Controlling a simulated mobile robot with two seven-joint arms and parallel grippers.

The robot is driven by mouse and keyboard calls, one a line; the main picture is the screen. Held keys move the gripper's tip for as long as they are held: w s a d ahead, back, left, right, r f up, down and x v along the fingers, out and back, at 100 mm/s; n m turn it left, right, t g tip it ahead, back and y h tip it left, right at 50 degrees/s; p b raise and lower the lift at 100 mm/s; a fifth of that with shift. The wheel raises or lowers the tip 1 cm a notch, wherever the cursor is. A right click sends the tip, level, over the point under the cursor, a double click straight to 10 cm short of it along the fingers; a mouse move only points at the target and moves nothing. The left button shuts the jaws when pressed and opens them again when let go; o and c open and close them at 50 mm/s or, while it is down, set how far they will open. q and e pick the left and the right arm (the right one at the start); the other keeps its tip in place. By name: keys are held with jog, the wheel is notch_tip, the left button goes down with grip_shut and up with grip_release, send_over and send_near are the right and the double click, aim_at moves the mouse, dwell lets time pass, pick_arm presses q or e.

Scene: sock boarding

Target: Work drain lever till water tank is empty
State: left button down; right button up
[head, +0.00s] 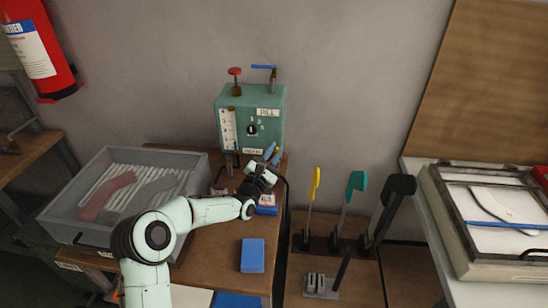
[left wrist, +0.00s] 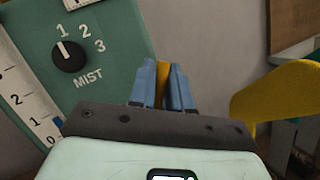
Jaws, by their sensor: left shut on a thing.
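The green water tank (head: 270,104) stands at the back of the wooden table, with a white level gauge (head: 229,129) on its left front. Part of its front, with the dial marked MIST (left wrist: 69,56), shows in the left wrist view. My left gripper (head: 271,151) is at the tank's lower right. In the left wrist view its blue fingers (left wrist: 163,72) are shut on a narrow yellow lever (left wrist: 164,88), which stands between them. The lever's lower end is hidden by the gripper. The water level cannot be read surely. My right gripper is not in view.
A grey bin (head: 83,236) with a red and a grey sock shape is at the left. A blue block (head: 252,255) lies on the table. Yellow, teal and black levers (head: 356,181) stand to the right. A framed tray (head: 450,235) is at far right.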

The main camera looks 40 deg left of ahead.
pick_arm(q)
jog(key=shift+s+a+r+n+y+b, duration=0.1)
jog(key=shift+a+n+y+b, duration=0.15)
jog(key=shift+n, duration=0.3)
jog(key=shift+s+a+n+y+b, duration=0.1)
jog(key=shift+n+y+b, duration=0.15)
jog(key=shift+n, duration=0.3)
jog(key=c, duration=1.1)
grip_release()
jog(key=shift+c, duration=0.2)
jog(key=v, duration=1.3)
jog(key=shift+s+f, duration=0.15)
jog(key=shift+f, duration=0.15)
